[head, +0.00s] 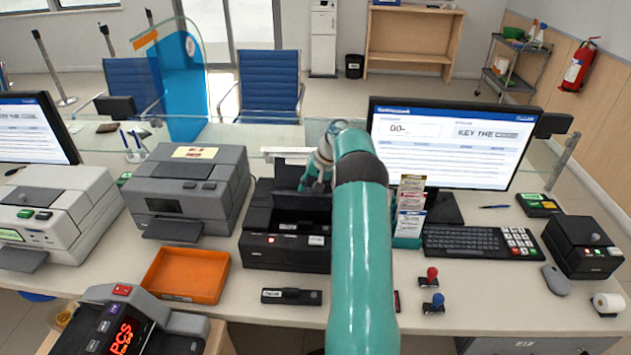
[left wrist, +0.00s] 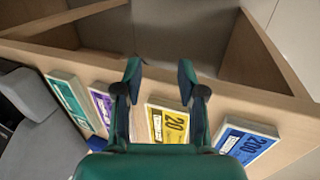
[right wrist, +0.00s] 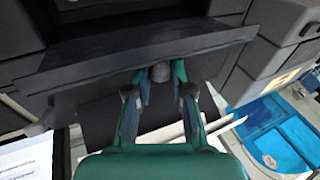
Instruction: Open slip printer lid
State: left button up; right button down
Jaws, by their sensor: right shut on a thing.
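The slip printer (head: 285,256) is the black box in the middle of the counter in the head view, with a small red light and a label on its front. Its dark lid (head: 300,203) appears tilted up at the back, and the lid also shows as a dark panel in the right wrist view (right wrist: 100,62). My right gripper (head: 314,183) is at the lid's upper edge, shut on a small grey knob (right wrist: 160,72) there. My right arm hides part of the printer's right side. My left gripper (left wrist: 158,75) is open and empty, seen only in the left wrist view.
A grey printer (head: 190,190) stands left of the slip printer, with an orange tray (head: 186,275) in front. A card holder (head: 408,228), monitor (head: 450,145) and keyboard (head: 470,241) are to the right. Banknote bundles (left wrist: 168,124) lie below my left gripper.

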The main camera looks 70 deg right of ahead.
jog(key=shift+w+d+f+y, duration=0.1)
jog(key=shift+w+d+y, duration=0.05)
jog(key=shift+d+y, duration=0.15)
jog(key=shift+d, duration=0.1)
jog(key=shift+y, duration=0.3)
jog(key=c, duration=1.1)
grip_release()
jog(key=shift+v, duration=3.7)
